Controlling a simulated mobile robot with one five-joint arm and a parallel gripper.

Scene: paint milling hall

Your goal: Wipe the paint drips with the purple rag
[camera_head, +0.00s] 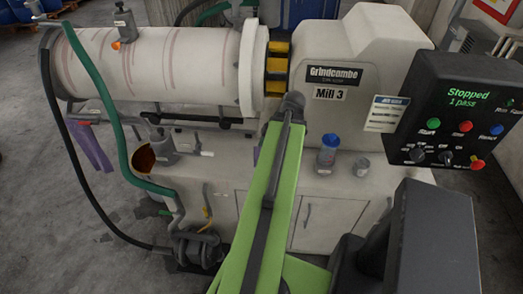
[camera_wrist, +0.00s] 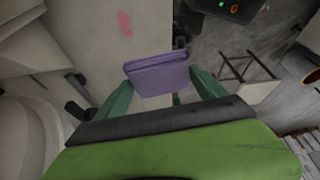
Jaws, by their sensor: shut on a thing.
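In the wrist view my gripper (camera_wrist: 160,84) has its green fingers on either side of a folded purple rag (camera_wrist: 158,74) and is shut on it. A pink paint mark (camera_wrist: 124,23) lies on a pale surface beyond the rag, apart from it in the picture. In the head view my green arm hides the gripper; a small purple sliver (camera_head: 256,155) shows beside the arm. Reddish streaks run around the pale mill barrel (camera_head: 165,62). I cannot tell whether the rag touches any surface.
A blue-topped jar (camera_head: 327,150) and a small clear cup (camera_head: 361,167) stand on the mill base (camera_head: 225,175). A purple cloth (camera_head: 92,147) hangs at left beside green and black hoses. The control panel (camera_head: 452,115) reads "Stopped 1 pass". Floor is open at far left.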

